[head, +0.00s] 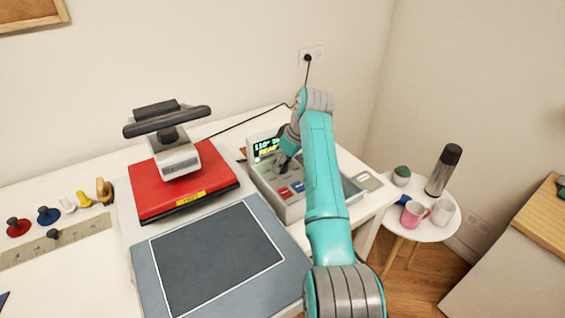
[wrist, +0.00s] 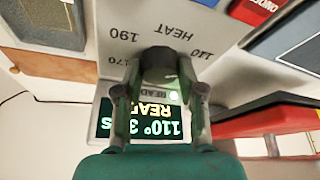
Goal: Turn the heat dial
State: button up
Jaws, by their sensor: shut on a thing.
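The heat dial (wrist: 158,62) is a dark round knob on a grey panel, with HEAT and the numbers 110, 170 and 190 printed around it. My gripper (wrist: 158,80) is shut on the dial, one finger on each side; the fingers hide part of it. In the head view my gripper (head: 284,162) reaches down to the grey control box (head: 262,186), and the dial is mostly hidden there. The lit green display (head: 266,147) shows 110° and READY; it also shows upside down in the wrist view (wrist: 140,118).
A red heat press (head: 160,202) with a dark handle stands left of the control box, with a dark flat plate (head: 215,262) in front. Red and blue buttons (head: 291,190) sit on the box near my arm. A side table with cups (head: 414,214) stands right.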

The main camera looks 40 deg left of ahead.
jog(key=shift+f+m, duration=0.1)
jog(key=shift+m, duration=0.2)
jog(key=m+t, duration=0.1)
jog(key=m, duration=0.1)
jog(key=m+t, duration=0.1)
jog(key=m, duration=0.2)
jog(key=shift+s+m+h, duration=0.2)
jog(key=shift+m+h, duration=0.1)
jog(key=shift+h, duration=0.1)
jog(key=m+t+h, duration=0.1)
jog(key=m, duration=0.2)
jog(key=m+t, duration=0.1)
jog(key=m, duration=0.2)
jog(key=shift+a+h, duration=0.2)
jog(key=shift+h, duration=0.2)
jog(key=m+h, duration=0.1)
jog(key=m, duration=0.2)
jog(key=m+h, duration=0.1)
jog(key=m, duration=0.1)
jog(key=shift+m, duration=0.4)
jog(key=m+h, duration=0.1)
jog(key=m, duration=0.1)
jog(key=m+h, duration=0.1)
jog(key=m, duration=0.2)
jog(key=shift+a+m, duration=0.15)
jog(key=shift+m, duration=0.15)
jog(key=o, duration=1.2)
jog(key=shift+c, duration=0.2)
